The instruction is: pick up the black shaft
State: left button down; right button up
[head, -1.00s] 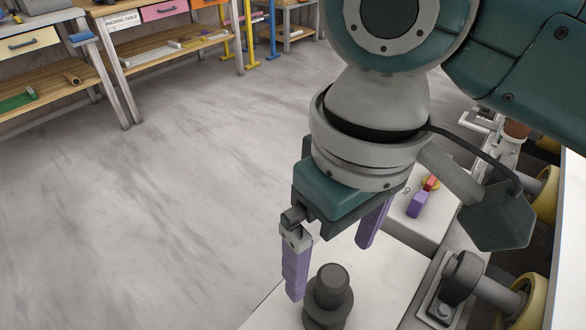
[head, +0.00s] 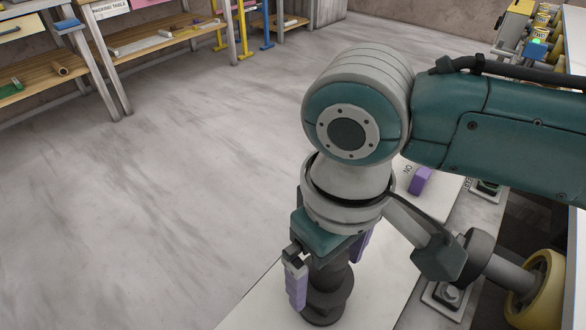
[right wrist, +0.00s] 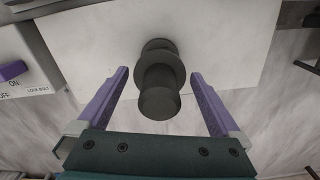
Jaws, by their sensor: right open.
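The black shaft (head: 325,297) is a dark, stepped cylinder with a wide collar, standing upright on a pale slab (head: 260,306). In the right wrist view the shaft (right wrist: 159,88) lies between the two purple fingers, with a gap on each side. My right gripper (head: 329,268) is open above and around the shaft's upper part in the head view. The right gripper (right wrist: 158,105) also shows in the wrist view, its fingers apart and not touching the shaft. My left gripper is not in view.
A box with a purple switch (head: 420,181) marked ON stands behind the slab. A yellow-rimmed roller (head: 538,290) and its bracket sit to the right. A wooden workbench (head: 165,40) stands at the back left. The grey floor between is clear.

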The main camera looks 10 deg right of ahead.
jog(key=shift+r, duration=0.1)
jog(key=c, duration=1.5)
